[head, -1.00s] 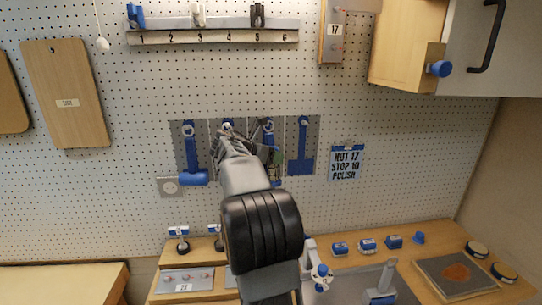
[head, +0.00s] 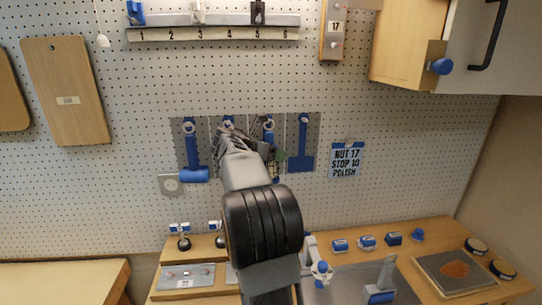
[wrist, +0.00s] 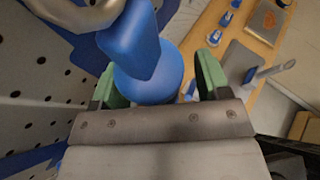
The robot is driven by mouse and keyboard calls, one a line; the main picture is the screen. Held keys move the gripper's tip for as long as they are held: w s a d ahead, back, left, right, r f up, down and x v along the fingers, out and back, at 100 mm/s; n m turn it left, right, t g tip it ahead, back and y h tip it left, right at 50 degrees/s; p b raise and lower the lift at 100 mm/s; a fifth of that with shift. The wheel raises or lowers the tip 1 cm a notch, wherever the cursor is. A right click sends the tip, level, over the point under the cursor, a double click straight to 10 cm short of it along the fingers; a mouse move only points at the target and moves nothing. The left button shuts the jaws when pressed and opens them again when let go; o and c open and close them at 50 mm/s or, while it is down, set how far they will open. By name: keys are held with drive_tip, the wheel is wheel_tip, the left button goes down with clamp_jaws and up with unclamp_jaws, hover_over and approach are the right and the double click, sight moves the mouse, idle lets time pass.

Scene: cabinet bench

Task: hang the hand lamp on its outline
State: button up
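The hand lamp (head: 269,137) is blue and stands nearly upright against the third grey outline panel, with its pale ring at the top by the peg. Its lower part is partly hidden by my arm. In the wrist view its blue body (wrist: 150,70) lies between my green fingers, with a grey metal ring at top left. My gripper (wrist: 160,85) is open around the lamp, with a gap showing beside the right finger. The left finger is partly hidden behind the blue body. In the head view one green fingertip shows just right of the lamp.
A blue mallet (head: 191,155) hangs left of my arm and a blue scraper (head: 302,145) hangs close on the right. A note (head: 346,160) is farther right. The bench (head: 420,240) below holds blue-topped items and a grey plate.

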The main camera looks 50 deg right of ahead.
drive_tip(key=shift+o, duration=1.4)
drive_tip(key=b+v, duration=0.1)
drive_tip(key=v, duration=1.3)
drive_tip(key=shift+s+f, duration=0.1)
drive_tip(key=shift+f, duration=0.05)
